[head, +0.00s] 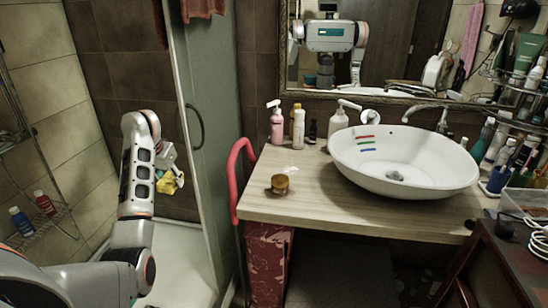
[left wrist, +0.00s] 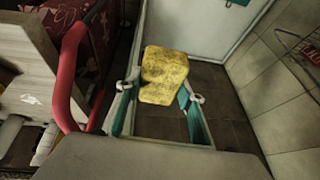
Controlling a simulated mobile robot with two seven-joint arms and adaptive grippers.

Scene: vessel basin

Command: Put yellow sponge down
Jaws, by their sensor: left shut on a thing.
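The yellow sponge (head: 166,185) is held in the air by my left gripper (head: 174,176), in front of the shower door on the left of the head view. In the left wrist view the sponge (left wrist: 164,74) sits between the teal-padded fingers of the left gripper (left wrist: 160,95). The gripper is shut on it. The sponge is clear of the wooden counter (head: 330,205), to its left and apart from it. My right gripper is in neither view.
A red curved handle (head: 236,180) stands between my left arm and the counter. The counter holds a white basin (head: 403,160), soap bottles (head: 277,123) and a small amber jar (head: 280,184). The counter's front left part has free room. A wire rack (head: 45,220) with bottles stands far left.

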